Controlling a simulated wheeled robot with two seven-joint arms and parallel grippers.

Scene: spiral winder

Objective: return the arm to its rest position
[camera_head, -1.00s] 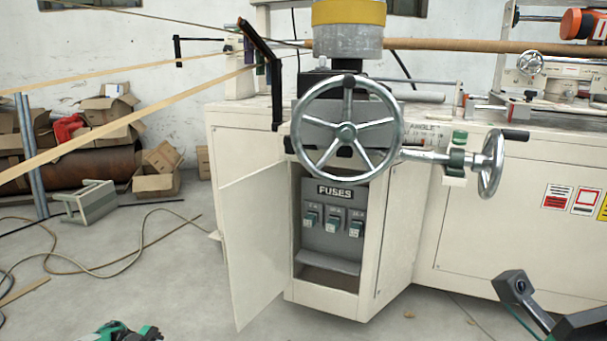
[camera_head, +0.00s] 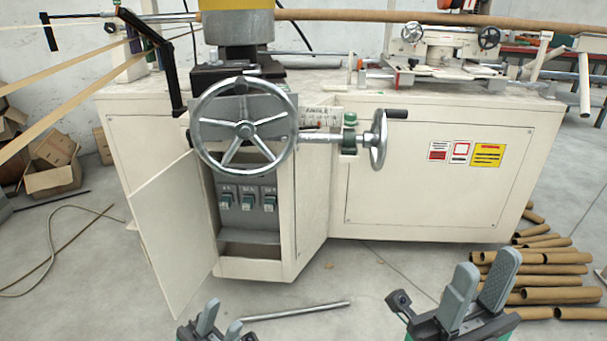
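My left gripper (camera_head: 221,322) is at the bottom edge, left of centre, in front of the winder's open cabinet. Its two grey fingers stand apart, with nothing seen between them; its lower part is cut off by the frame. My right gripper (camera_head: 480,281) is at the bottom right, over the floor in front of the machine. Its fingers point up and stand apart, with nothing seen between them. Most of both arms is out of view.
The cream winder (camera_head: 430,190) fills the middle, with a large handwheel (camera_head: 244,130) and a side handwheel (camera_head: 379,140). The cabinet door (camera_head: 178,237) hangs open. A metal rod (camera_head: 300,311) appears to lie beyond my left gripper. Cardboard tubes (camera_head: 548,270) lie at right.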

